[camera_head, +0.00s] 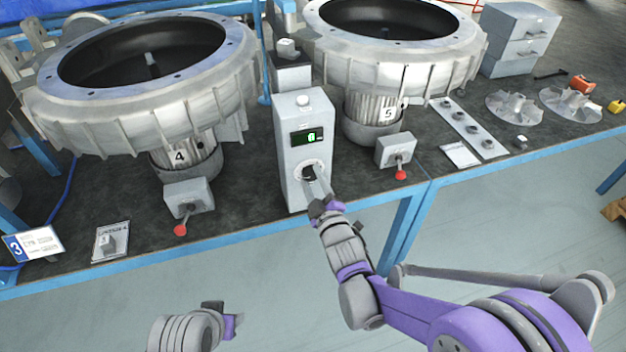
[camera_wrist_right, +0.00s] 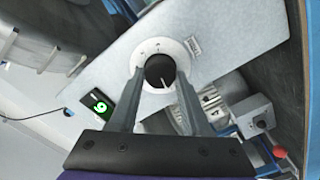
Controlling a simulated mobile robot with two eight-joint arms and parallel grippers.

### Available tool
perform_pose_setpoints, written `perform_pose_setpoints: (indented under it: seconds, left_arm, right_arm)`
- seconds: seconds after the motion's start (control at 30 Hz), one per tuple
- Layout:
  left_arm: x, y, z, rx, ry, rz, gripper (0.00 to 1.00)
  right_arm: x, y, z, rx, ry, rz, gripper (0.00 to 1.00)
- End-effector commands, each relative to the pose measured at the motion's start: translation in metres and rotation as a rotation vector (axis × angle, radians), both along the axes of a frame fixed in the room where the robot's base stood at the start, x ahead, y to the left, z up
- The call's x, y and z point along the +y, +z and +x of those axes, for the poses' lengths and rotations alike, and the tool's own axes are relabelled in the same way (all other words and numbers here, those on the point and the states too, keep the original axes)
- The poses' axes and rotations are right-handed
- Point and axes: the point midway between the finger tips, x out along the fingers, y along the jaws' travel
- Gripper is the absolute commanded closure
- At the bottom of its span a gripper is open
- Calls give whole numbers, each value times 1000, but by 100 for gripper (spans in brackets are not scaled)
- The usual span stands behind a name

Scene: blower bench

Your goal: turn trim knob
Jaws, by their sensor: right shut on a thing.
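The trim knob (camera_wrist_right: 160,71) is black with a white pointer line and sits in a pale round ring on the front of a grey upright box (camera_head: 290,140). In the head view the knob (camera_head: 309,172) is partly covered by my right gripper (camera_head: 316,188). In the right wrist view my right gripper (camera_wrist_right: 161,86) has one finger on each side of the knob, shut on it.
Two large blower housings (camera_head: 140,100) (camera_head: 400,60), numbered 4 and 5, flank the box. Grey switch boxes with red-tipped levers (camera_head: 189,197) (camera_head: 395,150) stand on either side. A blue bench edge (camera_head: 240,232) runs along the front, with open floor before it.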

Motion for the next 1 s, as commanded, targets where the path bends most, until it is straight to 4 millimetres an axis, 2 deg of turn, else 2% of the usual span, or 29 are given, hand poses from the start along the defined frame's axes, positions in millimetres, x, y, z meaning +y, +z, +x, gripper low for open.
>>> perform_pose_setpoints:
  seconds: [0.47,0.5,0.63,0.67,1.0]
  left_arm:
    - [0,0,0,0,0,0,50]
    - [0,0,0,0,0,0,50]
    - [0,0,0,0,0,0,50]
    - [0,0,0,0,0,0,50]
    - [0,0,0,0,0,0,50]
  right_arm:
    - [0,0,0,-4,0,-13,100]
    - [0,0,0,-4,0,-12,49]
    - [0,0,0,-4,0,-12,25]
    - [0,0,0,-4,0,-12,22]
    - [-1,0,-4,-4,0,-12,22]
